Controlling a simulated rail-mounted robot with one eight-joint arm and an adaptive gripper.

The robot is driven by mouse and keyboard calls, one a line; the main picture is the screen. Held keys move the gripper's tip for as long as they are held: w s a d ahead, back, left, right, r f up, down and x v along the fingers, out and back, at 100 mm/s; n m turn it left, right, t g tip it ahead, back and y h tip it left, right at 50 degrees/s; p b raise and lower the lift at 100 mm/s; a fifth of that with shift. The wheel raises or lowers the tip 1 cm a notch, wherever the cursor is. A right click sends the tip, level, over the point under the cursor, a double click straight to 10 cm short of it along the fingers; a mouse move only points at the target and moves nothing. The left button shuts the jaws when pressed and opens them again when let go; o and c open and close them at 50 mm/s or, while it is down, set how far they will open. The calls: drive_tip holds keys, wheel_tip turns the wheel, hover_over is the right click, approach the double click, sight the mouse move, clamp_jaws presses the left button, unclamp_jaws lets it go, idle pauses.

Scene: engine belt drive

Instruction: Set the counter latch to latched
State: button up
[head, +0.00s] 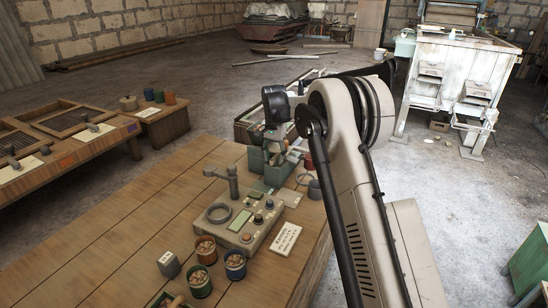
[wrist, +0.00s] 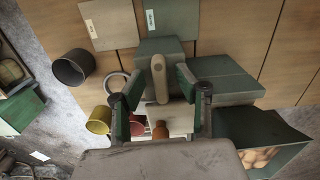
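My gripper (wrist: 159,84) is open in the wrist view, with one dark green finger on each side of a beige upright lever (wrist: 159,78). The lever stands in front of a green box-shaped unit (wrist: 162,47), with a gap visible on both sides. An orange-brown knob (wrist: 161,130) shows below it, near a pale block. I cannot tell for sure whether this lever is the counter latch, or its setting. In the head view, my gripper (head: 278,148) is over the green unit (head: 257,162) at the table's far end, and the lever is hard to make out there.
A grey device (head: 240,222) with a green panel and knobs sits nearer on the wooden table (head: 120,235). A black cup (wrist: 74,68) and a yellow cup (wrist: 99,119) lie left of my gripper.

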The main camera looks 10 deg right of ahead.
sight(274, 158)
wheel_tip(274, 158, up, 12)
idle(0.6)
drive_tip(key=s+r+n+t, duration=0.2)
drive_tip(key=s+r, duration=0.5)
drive_tip(key=s, duration=0.5)
drive_tip(key=s+r+n+t, duration=0.2)
drive_tip(key=s+r, duration=0.4)
drive_tip(key=s, duration=0.7)
drive_tip(key=s+f+n+t, duration=0.1)
drive_tip(key=s+f, duration=0.4)
drive_tip(key=s, duration=0.8)
drive_tip(key=s+f+n+t, duration=0.2)
drive_tip(key=s+f, duration=0.4)
drive_tip(key=s, duration=0.6)
drive_tip(key=shift+s+d, duration=0.15)
drive_tip(key=shift+s, duration=0.2)
